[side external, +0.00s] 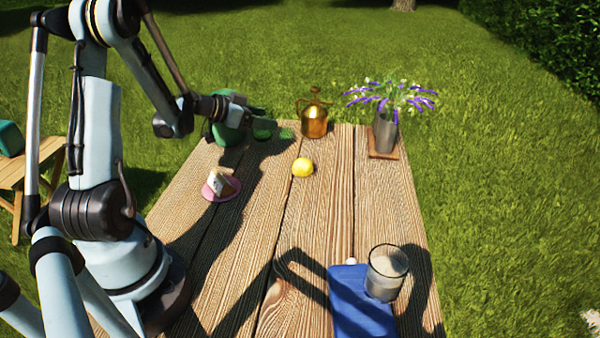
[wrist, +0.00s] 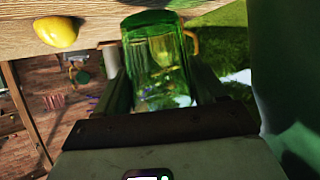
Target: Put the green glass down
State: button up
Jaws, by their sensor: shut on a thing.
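The green glass (wrist: 158,62) is see-through and sits between the fingers of my gripper (wrist: 163,84) in the wrist view, looking tilted there. In the side external view the green glass (side external: 264,129) is small and dark, at the far left part of the wooden table (side external: 322,215). My gripper (side external: 248,117) is shut on it there. I cannot tell whether the bottom of the glass touches the table.
A yellow lemon (side external: 302,167) and a pink plate (side external: 221,186) with cake are nearer. A brass sprayer (side external: 314,119) and flower vase (side external: 386,131) stand at the back. The table's middle is clear.

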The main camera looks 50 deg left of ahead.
jog(key=shift+f, duration=1.85)
jog(key=shift+f, duration=0.1)
jog(key=o, duration=0.9)
jog(key=shift+c, duration=0.2)
jog(key=shift+r, duration=0.2)
jog(key=v, duration=0.7)
jog(key=shift+s, duration=0.25)
